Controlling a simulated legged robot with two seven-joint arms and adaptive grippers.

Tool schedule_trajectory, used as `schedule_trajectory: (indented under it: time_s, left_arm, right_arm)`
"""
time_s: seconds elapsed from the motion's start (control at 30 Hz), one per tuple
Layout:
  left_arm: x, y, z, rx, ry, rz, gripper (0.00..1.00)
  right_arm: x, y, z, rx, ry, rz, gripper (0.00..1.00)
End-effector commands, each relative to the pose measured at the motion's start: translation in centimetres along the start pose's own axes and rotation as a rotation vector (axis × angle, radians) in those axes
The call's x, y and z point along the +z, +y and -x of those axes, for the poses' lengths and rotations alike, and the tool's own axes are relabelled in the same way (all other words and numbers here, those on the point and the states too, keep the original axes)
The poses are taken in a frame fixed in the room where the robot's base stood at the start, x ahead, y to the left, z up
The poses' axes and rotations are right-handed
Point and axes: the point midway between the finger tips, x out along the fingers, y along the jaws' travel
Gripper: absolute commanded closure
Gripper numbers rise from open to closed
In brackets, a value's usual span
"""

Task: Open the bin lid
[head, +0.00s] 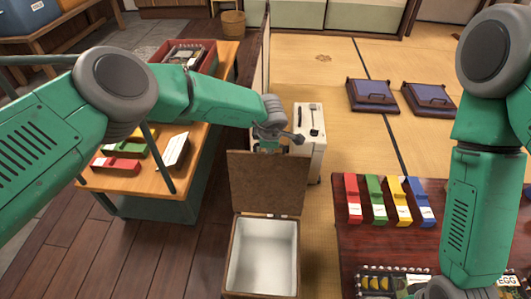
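The bin (233,262) is a wooden box with a white, empty-looking interior, low in the middle of the head view. Its brown lid (265,190) stands raised at the back edge, so the bin is open. My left gripper (270,146) is just behind the lid's top edge. Its fingertips are partly hidden by the lid, so I cannot tell whether they touch it or are open or shut. My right gripper (440,289) is at the bottom edge over the dark red table, mostly cut off, with its fingers unclear.
A wooden counter (205,115) at left holds red, green and yellow boxes and a red tray (187,55). A white cabinet (312,140) with utensils stands behind the lid. The dark red table (365,240) at right holds several coloured boxes. Purple cushions (372,95) lie on open tatami.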

Motion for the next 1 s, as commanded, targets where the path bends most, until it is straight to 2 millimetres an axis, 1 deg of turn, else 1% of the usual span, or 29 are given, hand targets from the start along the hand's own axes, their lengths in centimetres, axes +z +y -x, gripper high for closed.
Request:
schedule_trajectory:
  time_s: [0.03,0.1,0.6,0.63,0.67,0.7,1.0]
  left_arm:
    - [0.6,0.54,0.24,0.011,-0.009,0.0,1.0]
    - [0.7,0.66,0.22,0.011,-0.009,0.0,1.0]
    - [0.77,0.87,0.27,0.012,-0.01,0.002,1.0]
    - [0.76,0.88,0.27,0.012,-0.01,0.002,0.94]
    - [0.75,0.86,0.26,0.012,-0.01,0.002,0.83]
    - [0.7,0.83,0.22,0.012,-0.009,0.002,0.69]
    - [0.4,0.49,-0.21,0.003,-0.003,0.001,0.69]
  right_arm:
    - [0.02,0.0,-0.35,0.0,0.0,0.0,0.6]
    - [0.03,0.0,-0.53,0.0,0.0,0.0,0.6]
    - [0.04,0.0,-0.64,0.0,0.0,0.0,0.6]
    - [0.04,0.0,-0.64,0.0,0.0,0.0,0.6]
    - [0.03,0.0,-0.64,0.0,0.0,0.0,0.6]
    - [0.03,0.0,-0.64,0.0,0.0,0.0,0.6]
    - [0.03,0.0,-0.68,0.0,0.0,0.0,0.6]
